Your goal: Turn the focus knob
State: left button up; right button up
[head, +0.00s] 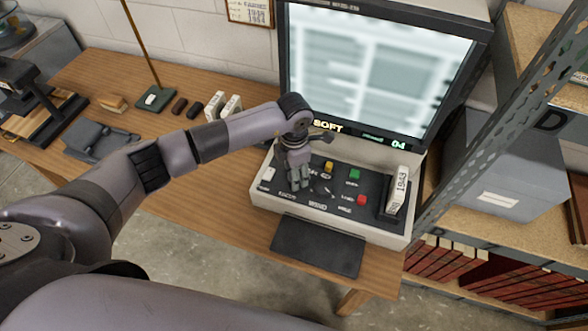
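The reader's control panel (333,194) is a dark sloped face in a pale housing under a large screen (375,70). The screen picture is blurred, and the strip below it reads "SOFT" in yellow and "04" in green. My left gripper (299,184) points down onto the left part of the panel. Its fingers look close together, but I cannot tell whether they grip anything. No focus knob shows clearly; the gripper covers that part of the panel. A dark round control (322,187) sits just right of the fingers. My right gripper is not in view.
The panel also has yellow (329,167), green (354,174) and red (362,200) buttons. A white labelled box (399,187) stands at its right end. A metal shelf post (500,110) rises at right. Small objects lie on the wooden table (190,175) at left.

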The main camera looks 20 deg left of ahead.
pick_arm(q)
jog(key=c, duration=1.2)
jog(key=shift+o, duration=0.2)
jog(key=m+b, duration=0.1)
jog(key=b, duration=0.1)
jog(key=m+b, duration=0.2)
jog(key=b, duration=0.1)
jog(key=shift+f, duration=0.3)
jog(key=shift+r+m+b, duration=0.2)
jog(key=shift+m+b, duration=0.1)
jog(key=shift+m, duration=0.2)
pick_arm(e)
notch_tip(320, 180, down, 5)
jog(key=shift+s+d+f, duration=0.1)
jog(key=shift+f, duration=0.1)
pick_arm(q)
jog(key=shift+r, duration=0.1)
jog(key=o, duration=1.2)
jog(key=shift+c, duration=0.2)
